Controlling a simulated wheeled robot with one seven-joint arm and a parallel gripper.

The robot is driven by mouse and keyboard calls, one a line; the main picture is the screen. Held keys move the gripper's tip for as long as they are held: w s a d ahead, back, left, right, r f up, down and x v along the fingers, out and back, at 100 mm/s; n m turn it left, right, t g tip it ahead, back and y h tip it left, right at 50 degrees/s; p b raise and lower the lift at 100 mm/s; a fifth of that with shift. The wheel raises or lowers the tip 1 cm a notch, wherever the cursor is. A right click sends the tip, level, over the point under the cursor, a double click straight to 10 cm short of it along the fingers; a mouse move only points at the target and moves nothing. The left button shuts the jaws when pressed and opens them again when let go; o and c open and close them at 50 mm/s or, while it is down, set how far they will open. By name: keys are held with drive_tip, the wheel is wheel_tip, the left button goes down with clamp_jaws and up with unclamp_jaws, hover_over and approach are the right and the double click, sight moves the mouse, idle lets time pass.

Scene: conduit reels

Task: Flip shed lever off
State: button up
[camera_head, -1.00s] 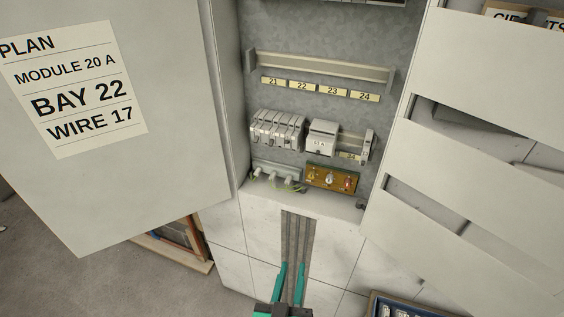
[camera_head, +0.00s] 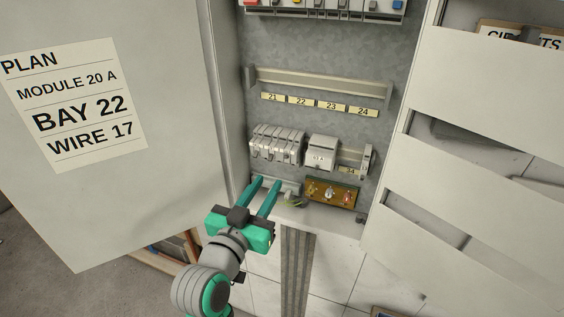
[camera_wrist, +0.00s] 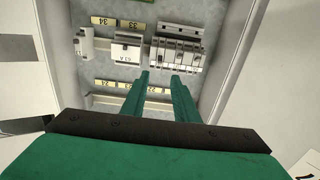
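A small brown panel (camera_head: 330,191) with several short knobs or levers stands low in the cabinet; I cannot read any marking that tells which is the shed lever. My gripper (camera_head: 266,184) is to the left of this panel, in front of a grey terminal strip (camera_head: 291,187) with wires that it partly hides. Its two green fingers are apart with nothing visible between them. In the wrist view, which looks upside down, my gripper (camera_wrist: 161,80) points towards the rails; the brown panel is not seen there.
A row of breakers (camera_head: 276,142) and a wider grey module (camera_head: 321,152) sit above the panel. An empty rail (camera_head: 320,84) has labels 21 to 24. Coloured switches (camera_head: 325,10) line the top. The door (camera_head: 120,200) with a plan sheet stands left; slanted white panels (camera_head: 480,180) stand right.

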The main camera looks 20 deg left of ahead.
sight(285, 157)
drive_tip(key=w, duration=0.8)
drive_tip(key=shift+w+d, duration=0.1)
drive_tip(key=shift+w, duration=0.25)
drive_tip(key=shift+w+d, duration=0.15)
drive_tip(key=shift+w, duration=0.85)
drive_tip(key=shift+s, duration=0.1)
clamp_jaws()
